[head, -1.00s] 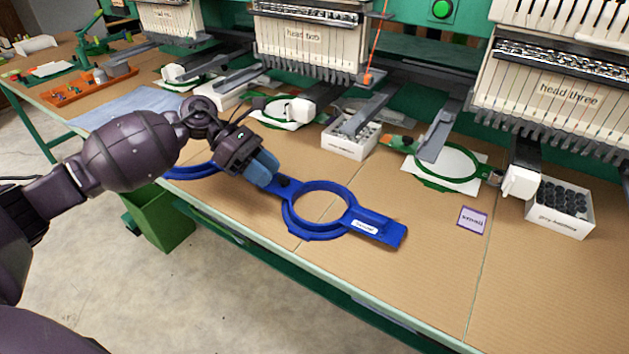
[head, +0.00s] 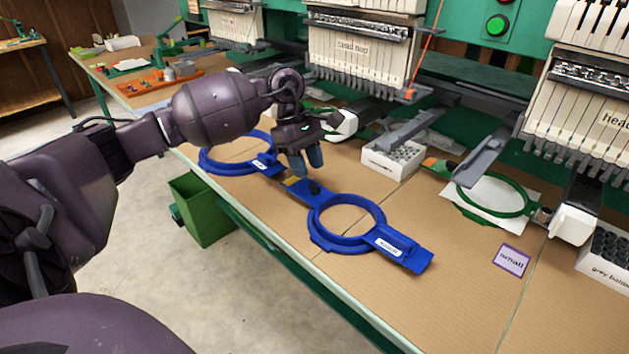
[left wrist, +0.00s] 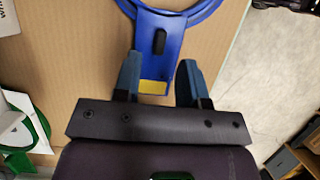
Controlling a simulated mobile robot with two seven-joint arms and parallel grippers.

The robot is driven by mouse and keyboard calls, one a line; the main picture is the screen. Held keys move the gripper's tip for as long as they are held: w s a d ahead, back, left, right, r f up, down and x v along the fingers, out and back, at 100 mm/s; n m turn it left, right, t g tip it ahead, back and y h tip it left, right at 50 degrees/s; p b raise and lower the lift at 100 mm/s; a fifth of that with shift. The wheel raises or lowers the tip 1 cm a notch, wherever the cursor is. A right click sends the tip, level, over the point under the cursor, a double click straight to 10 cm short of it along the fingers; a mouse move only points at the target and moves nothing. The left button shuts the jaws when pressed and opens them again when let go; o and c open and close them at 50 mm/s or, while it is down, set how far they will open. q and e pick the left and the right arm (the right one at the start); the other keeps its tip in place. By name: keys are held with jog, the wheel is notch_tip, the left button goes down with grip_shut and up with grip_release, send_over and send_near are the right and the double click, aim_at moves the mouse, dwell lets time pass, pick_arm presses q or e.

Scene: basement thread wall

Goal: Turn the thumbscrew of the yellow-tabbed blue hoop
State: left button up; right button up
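The yellow-tabbed blue hoop (head: 322,237) lies flat on the table. Its yellow tab (head: 291,182) is at its far-left end, with a black thumbscrew (head: 314,187) between tab and ring. My left gripper (head: 307,168) is above the tab end, empty, fingers pointing down. In the left wrist view my left gripper (left wrist: 160,60) is open. Its fingers are on either side of the tab end, with the yellow tab (left wrist: 153,87) between them in the picture and the black thumbscrew (left wrist: 160,41) just beyond the tips. My right gripper is not in view.
A second blue hoop (head: 204,164) lies left of the first. Behind stand embroidery heads (head: 357,55), green hoops (head: 526,198) and a white bobbin box (head: 391,168). A purple-edged card (head: 511,260) lies to the right. The table's front edge is close to the hoops.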

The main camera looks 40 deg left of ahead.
aim_at(314, 184)
pick_arm(q)
jog(key=shift+x, duration=2.1)
jog(key=shift+r, duration=0.1)
grip_shut()
